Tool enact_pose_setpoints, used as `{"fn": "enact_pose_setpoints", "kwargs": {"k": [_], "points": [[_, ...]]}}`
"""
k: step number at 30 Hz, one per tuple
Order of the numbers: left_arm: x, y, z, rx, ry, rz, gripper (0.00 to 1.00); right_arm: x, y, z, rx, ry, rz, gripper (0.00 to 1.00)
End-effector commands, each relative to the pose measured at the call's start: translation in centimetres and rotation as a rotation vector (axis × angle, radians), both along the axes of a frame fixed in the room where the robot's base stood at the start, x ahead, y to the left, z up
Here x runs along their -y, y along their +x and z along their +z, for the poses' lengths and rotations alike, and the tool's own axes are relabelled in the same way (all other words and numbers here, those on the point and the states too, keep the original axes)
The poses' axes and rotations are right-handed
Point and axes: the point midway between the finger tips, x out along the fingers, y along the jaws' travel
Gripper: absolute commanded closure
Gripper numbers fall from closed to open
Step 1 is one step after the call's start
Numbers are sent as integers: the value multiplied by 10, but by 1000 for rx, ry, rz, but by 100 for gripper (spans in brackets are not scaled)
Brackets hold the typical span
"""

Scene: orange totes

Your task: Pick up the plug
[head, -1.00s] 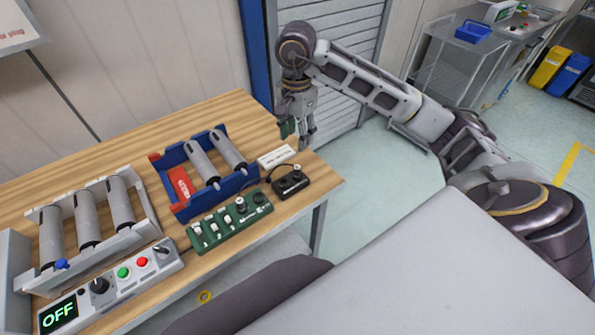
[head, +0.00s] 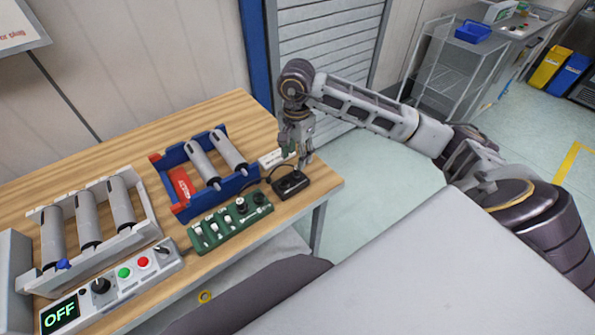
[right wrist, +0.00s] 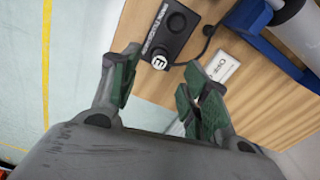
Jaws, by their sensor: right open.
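The plug (right wrist: 160,62) shows in the right wrist view as a small round piece with a light, marked top, standing at the near end of a black box. A thin dark cable runs from it. The black box (right wrist: 172,25) also lies at the table's right end in the head view (head: 291,184), where my right gripper largely hides the plug. My right gripper (head: 297,157) is open and points down above the box. In the right wrist view its green-padded fingers (right wrist: 158,78) are apart, with the plug beyond the gap between their tips. My left gripper is not in view.
A green switch box (head: 229,222) stands left of the black box. Behind are a blue tote (head: 178,207) with grey cylinders and a white label (head: 270,159). A grey rack (head: 152,214) and control panel (head: 120,283) stand further left. The table edge is close on the right.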

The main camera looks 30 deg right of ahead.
Motion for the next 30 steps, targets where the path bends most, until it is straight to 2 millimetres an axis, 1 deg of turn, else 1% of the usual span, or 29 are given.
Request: {"fn": "enact_pose_setpoints", "kwargs": {"k": [3, 6, 22, 30], "points": [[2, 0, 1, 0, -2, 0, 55, 0, 0, -10, -2, 2, 0, 54], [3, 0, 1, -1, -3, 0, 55, 0, 0, -14, 0, 0, 1, 54], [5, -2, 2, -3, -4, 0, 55, 0, 0, -18, -1, 1, 1, 54], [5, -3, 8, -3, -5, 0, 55, 3, 0, -36, -3, 1, -1, 54]]}}
